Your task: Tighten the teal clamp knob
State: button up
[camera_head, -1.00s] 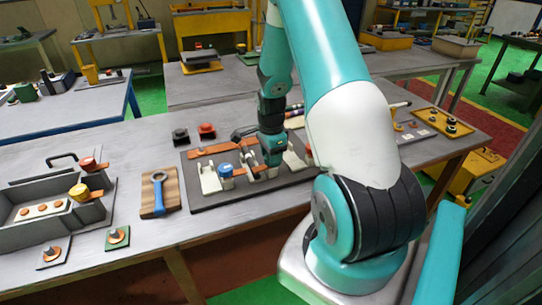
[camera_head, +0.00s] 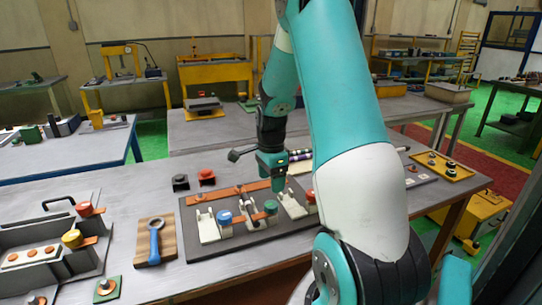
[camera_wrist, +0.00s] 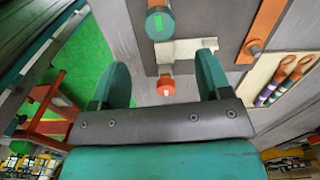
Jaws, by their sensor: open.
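The teal clamp knob (camera_head: 270,207) stands on the middle clamp of a dark plate (camera_head: 205,252) in the head view. In the wrist view the teal knob (camera_wrist: 160,24) is at the top centre with a bright green mark. A blue knob (camera_head: 224,218) is left of it and a red-orange knob (camera_head: 311,197) right of it, partly behind my arm. My gripper (camera_head: 279,185) is above and behind the teal knob, apart from it. In the wrist view my gripper (camera_wrist: 162,68) has its fingers spread, with the orange knob (camera_wrist: 166,86) showing between them.
Orange strips (camera_head: 228,196) lie along the plate. A blue-handled ring tool (camera_head: 154,240) lies on a wooden board to the left. Black (camera_head: 180,182) and red (camera_head: 206,177) pieces stand behind the plate. A grey fixture (camera_head: 40,250) fills the left; a yellow tray (camera_head: 445,166) is at right.

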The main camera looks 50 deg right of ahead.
notch_tip(320, 180, up, 9)
jog(key=shift+b, duration=0.35)
dwell(0.4)
jog(key=s+a+r+n+t+y, duration=0.1)
jog(key=a+r+n, duration=0.1)
jog(key=a+n, duration=0.8)
jog(key=a+r+n+y, duration=0.15)
jog(key=a+n, duration=0.35)
jog(key=a, duration=0.8)
jog(key=s+a+r+n+g+y, duration=0.1)
jog(key=s+a+n, duration=1.3)
jog(key=a+n, duration=0.1)
jog(key=shift+s+a+n+y, duration=0.15)
jog(key=shift+a+n+y, duration=0.15)
jog(key=shift+y, duration=0.05)
jog(key=shift+c, duration=0.2)
